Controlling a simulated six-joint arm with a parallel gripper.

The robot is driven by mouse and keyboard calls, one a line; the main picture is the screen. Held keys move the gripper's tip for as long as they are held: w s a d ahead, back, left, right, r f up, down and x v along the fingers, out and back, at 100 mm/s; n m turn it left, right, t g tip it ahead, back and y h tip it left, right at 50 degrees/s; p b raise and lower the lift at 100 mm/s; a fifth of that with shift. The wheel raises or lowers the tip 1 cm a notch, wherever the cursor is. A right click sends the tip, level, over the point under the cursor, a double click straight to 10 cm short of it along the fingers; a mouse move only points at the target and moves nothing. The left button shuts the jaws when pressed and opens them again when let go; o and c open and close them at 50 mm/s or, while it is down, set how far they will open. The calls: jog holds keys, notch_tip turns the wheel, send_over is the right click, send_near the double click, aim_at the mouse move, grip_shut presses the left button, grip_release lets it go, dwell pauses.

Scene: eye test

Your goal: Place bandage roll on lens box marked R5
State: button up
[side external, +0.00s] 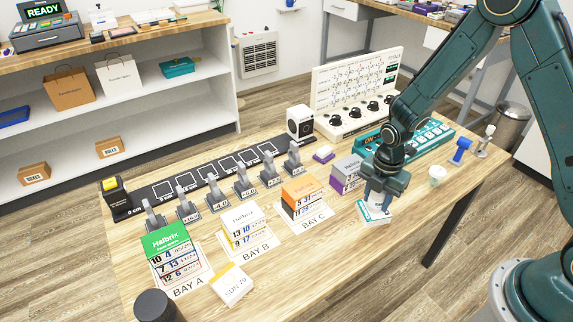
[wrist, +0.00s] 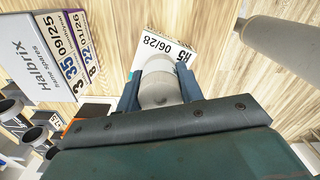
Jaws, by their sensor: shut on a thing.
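My gripper (side external: 375,196) points down over the right part of the table. In the wrist view its two blue-grey fingers (wrist: 159,88) are shut on an off-white bandage roll (wrist: 160,92), one finger on each side. The lens box marked R5 (wrist: 166,50), white with "06/28" on it, lies directly beyond the roll and partly hidden by it. In the side view this box (side external: 374,214), white with teal, is under the fingers. I cannot tell whether the roll touches the box. In the side view the fingers mostly hide the roll.
A small white jar (side external: 437,174) stands to the right. Boxes on bay cards (side external: 252,243) fill the left. The front right table is clear.

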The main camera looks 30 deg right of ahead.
jog(key=shift+f, duration=0.15)
jog(key=o, duration=1)
jog(key=shift+r, duration=0.25)
notch_tip(320, 180, up, 11)
jog(key=shift+r, duration=0.45)
jog(key=shift+r, duration=0.1)
